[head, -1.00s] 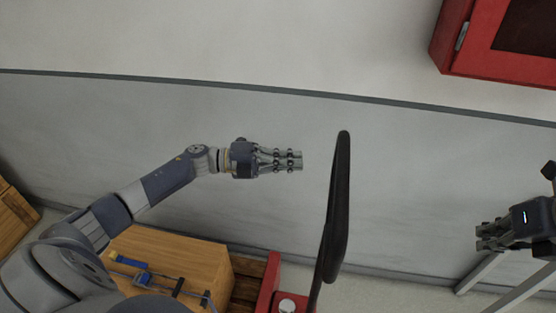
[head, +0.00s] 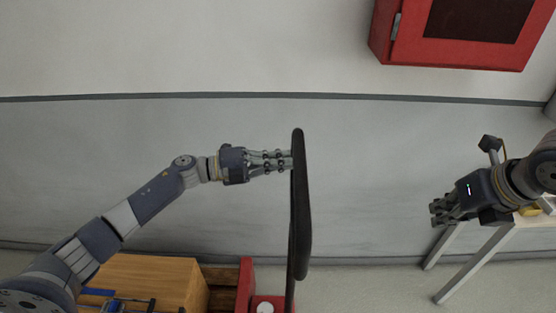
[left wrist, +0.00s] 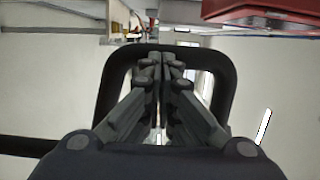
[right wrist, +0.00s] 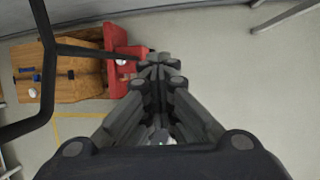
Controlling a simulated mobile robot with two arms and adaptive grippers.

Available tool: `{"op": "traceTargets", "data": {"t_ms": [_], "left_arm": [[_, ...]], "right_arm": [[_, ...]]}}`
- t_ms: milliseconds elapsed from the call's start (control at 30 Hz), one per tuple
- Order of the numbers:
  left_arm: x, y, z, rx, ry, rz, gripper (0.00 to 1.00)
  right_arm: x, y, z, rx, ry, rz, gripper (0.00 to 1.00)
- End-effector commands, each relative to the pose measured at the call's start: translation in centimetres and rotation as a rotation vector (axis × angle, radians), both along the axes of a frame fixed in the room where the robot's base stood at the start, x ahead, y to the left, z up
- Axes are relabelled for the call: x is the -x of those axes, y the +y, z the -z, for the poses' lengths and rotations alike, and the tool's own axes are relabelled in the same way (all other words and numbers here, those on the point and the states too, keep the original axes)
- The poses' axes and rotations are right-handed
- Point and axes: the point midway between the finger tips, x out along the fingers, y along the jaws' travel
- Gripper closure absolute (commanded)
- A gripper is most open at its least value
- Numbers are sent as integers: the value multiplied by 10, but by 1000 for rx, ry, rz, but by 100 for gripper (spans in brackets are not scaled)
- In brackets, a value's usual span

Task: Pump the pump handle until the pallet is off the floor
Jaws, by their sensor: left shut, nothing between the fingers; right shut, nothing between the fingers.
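The black pump handle (head: 301,215) rises from the red pump (head: 268,302) in the head view, seen nearly edge-on. My left gripper (head: 290,161) is shut and empty, its fingertips at the upper part of the handle; whether they touch it I cannot tell. In the left wrist view the handle (left wrist: 227,85) is a loop framing the shut fingers (left wrist: 160,60). My right gripper (head: 436,212) is shut and empty, well to the right of the handle. The pallet (head: 220,280) shows as wooden slats beside the pump; its gap to the floor is hidden.
A wooden crate (head: 150,282) with blue tools stands on the pallet. A red cabinet (head: 450,60) hangs on the wall at upper right. A table (head: 500,240) stands at right behind my right gripper. Floor between pump and table is clear.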

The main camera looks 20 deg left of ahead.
Motion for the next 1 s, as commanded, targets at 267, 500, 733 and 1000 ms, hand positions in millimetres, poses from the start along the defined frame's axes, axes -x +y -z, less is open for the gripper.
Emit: {"op": "traceTargets", "data": {"t_ms": [267,500,733,1000], "left_arm": [[-13,-36,-2,1,-2,1,100],[-13,-36,-1,1,-1,0,100],[-12,-36,-1,2,-1,1,100],[-12,-36,-2,1,-2,1,100]], "right_arm": [[0,0,0,0,0,0,100],[0,0,0,0,0,0,99],[0,0,0,0,0,0,57],[0,0,0,0,0,0,57]]}}
